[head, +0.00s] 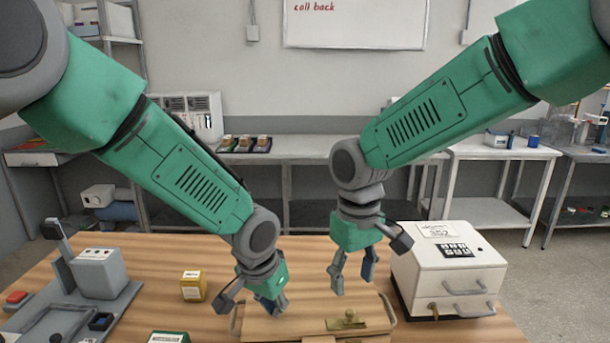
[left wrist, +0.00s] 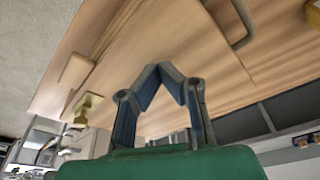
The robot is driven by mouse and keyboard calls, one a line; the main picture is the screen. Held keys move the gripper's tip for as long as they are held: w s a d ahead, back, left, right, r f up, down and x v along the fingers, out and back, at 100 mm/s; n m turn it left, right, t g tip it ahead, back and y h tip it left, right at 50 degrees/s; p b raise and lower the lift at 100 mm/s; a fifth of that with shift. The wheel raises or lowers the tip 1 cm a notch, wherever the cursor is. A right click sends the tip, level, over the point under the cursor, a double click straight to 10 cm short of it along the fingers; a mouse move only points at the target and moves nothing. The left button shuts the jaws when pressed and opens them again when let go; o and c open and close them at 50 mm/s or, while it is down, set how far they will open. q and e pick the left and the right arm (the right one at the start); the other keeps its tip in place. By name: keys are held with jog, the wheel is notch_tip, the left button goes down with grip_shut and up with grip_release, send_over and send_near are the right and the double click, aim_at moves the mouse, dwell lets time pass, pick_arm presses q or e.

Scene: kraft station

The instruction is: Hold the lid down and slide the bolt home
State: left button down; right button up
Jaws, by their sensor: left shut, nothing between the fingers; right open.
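A wooden lid (head: 290,326) lies at the front middle of the table, with a curved handle at each side. A brass bolt (head: 347,320) sits on its right part; how far it is slid I cannot tell. My left gripper (head: 271,305) is shut and empty at the lid's left part; whether its fingertips touch the wood I cannot tell. In the left wrist view its fingertips (left wrist: 162,68) meet over bare wood, with a brass-coloured piece (left wrist: 88,106) to the left. My right gripper (head: 352,285) is open, above and behind the bolt, apart from it.
A white box (head: 448,268) with a drawer stands just right of the lid. A yellow carton (head: 193,287) and a grey fixture (head: 99,272) stand to the left. A green-and-white box (head: 168,337) is at the front edge. Bare table lies between the carton and lid.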

pick_arm(q)
jog(key=shift+w+d+v, duration=0.1)
jog(key=shift+w+v, duration=0.1)
jog(key=shift+v, duration=0.7)
jog(key=shift+w+d+v, duration=0.1)
jog(key=shift+w+v, duration=0.1)
jog(key=shift+v, duration=0.75)
jog(key=shift+w+d+v, duration=0.15)
jog(key=shift+v, duration=0.75)
jog(key=shift+r, duration=0.2)
pick_arm(e)
jog(key=shift+s, duration=0.1)
